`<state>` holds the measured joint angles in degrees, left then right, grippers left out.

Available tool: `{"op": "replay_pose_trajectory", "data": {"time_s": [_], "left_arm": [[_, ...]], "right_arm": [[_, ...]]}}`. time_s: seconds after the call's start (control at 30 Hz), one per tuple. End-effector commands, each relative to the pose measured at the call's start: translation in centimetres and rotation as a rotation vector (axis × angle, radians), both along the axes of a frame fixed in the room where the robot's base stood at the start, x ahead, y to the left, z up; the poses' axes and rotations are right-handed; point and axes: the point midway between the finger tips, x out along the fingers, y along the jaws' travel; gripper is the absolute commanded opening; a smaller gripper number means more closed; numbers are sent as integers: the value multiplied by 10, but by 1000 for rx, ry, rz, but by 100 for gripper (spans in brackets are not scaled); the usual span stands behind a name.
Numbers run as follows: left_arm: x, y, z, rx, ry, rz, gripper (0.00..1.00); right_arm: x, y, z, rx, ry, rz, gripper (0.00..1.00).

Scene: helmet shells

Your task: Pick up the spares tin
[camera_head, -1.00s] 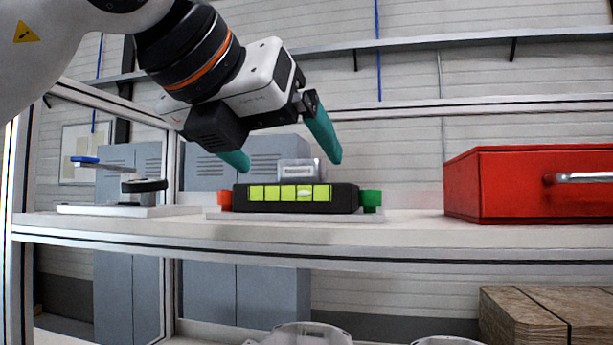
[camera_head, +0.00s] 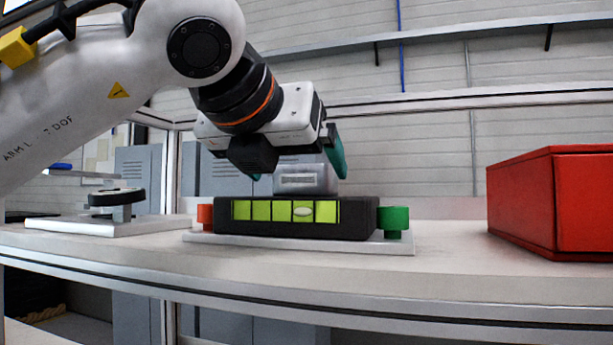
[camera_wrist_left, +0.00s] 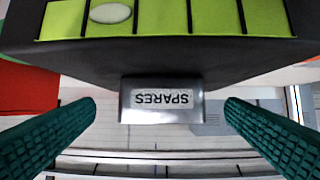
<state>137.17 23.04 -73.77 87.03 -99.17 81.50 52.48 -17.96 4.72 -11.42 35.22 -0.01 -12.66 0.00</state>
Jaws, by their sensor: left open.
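The spares tin (camera_head: 305,181) is a small silver-grey box behind or on top of a black block with yellow-green squares (camera_head: 355,218); I cannot tell which. In the left wrist view the tin (camera_wrist_left: 160,112) shows its SPARES label upside down. My left gripper (camera_head: 298,160) is open above and around the tin in the head view. In the wrist view its teal fingers stand either side of the tin, with a gap on both sides. The fingertips are partly hidden in the head view. My right gripper is not in view.
The block sits on a pale board (camera_head: 300,242) on a shelf (camera_head: 440,280), between a red-orange piece (camera_head: 205,216) and a green knob (camera_head: 393,219). A red box (camera_head: 560,205) stands at right. A stand with a black disc (camera_head: 117,198) is at left. Shelf between board and red box is clear.

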Motion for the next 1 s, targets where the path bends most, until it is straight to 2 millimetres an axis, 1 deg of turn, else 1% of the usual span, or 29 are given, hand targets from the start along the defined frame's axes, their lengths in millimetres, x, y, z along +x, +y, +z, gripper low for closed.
{"op": "replay_pose_trajectory", "data": {"time_s": [0.17,0.3,0.4,0.53,0.73,0.97,1.0], "left_arm": [[14,-5,2,1,3,0,94],[36,-11,5,2,3,0,94],[47,-15,-3,2,2,0,94],[54,-17,-8,1,0,-2,94],[54,-17,-9,1,0,-1,94],[54,-17,-9,1,0,-1,56],[54,-17,-9,1,0,-1,49]], "right_arm": [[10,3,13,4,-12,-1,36],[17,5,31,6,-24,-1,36],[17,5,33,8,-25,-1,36],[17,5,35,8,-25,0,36],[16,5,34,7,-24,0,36],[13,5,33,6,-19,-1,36],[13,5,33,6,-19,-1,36]]}}
